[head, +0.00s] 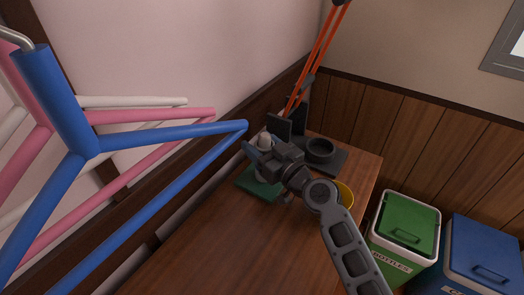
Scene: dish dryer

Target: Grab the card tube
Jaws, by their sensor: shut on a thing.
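My gripper (266,142) is over the far part of the wooden table, with its fingers pointing away to the upper left. It is shut on a small pale, rounded thing (264,138), which shows between its fingers. This seems to be the card tube, but it is small and partly hidden by the gripper, so its full shape cannot be told. I cannot tell whether it touches anything below.
The wooden table (222,245) is bare in front. A green flat thing (257,187) lies under the gripper. A dark stand with a ring (320,150) and a yellow container (346,194) are close by. A blue, pink and white rack (150,132) fills the left. A green bin (405,224) and blue bin (484,252) stand right.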

